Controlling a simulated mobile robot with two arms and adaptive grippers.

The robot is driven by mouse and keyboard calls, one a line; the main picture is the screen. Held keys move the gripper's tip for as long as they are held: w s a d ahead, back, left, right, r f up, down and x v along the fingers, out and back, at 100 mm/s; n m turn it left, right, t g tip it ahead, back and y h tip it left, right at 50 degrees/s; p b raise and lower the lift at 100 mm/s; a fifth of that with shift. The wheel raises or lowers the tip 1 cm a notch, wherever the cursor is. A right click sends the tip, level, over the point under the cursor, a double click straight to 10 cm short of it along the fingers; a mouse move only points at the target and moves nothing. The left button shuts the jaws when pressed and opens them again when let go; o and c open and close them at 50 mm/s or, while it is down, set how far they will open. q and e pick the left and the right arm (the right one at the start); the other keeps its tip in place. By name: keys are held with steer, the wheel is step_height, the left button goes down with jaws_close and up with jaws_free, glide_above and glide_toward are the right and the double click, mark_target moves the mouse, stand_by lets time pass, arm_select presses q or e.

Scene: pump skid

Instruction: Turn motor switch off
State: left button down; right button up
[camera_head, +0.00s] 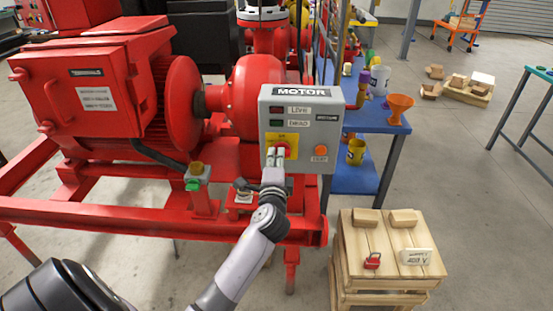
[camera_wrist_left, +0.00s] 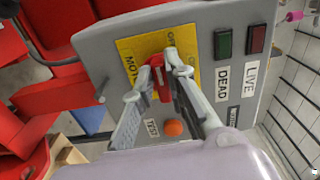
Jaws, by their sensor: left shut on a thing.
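The grey motor control box (camera_head: 325,110) stands in front of the red motor, and its top label reads MOTOR. Its red switch handle (camera_wrist_left: 160,84) sits on a yellow plate (camera_wrist_left: 135,47), which also shows in the head view (camera_head: 293,139). My left gripper (camera_head: 275,156) is at the plate, its fingertips on either side of the handle and shut on it. The gripper hides part of the switch in the head view. An orange TEST button (camera_head: 321,151) is at the lower right of the box. My right gripper is in neither view.
A red motor (camera_head: 80,85) and its red frame (camera_head: 120,215) fill the left. A wooden crate (camera_head: 345,245) with a red padlock (camera_head: 372,261) and a tag (camera_head: 415,257) stands at lower right. A blue table (camera_head: 375,120) is behind the box.

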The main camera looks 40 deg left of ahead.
arm_select(q)
steer(key=c, duration=1.6)
jaws_free()
steer(key=shift+s, duration=0.1)
steer(key=v, duration=1.2)
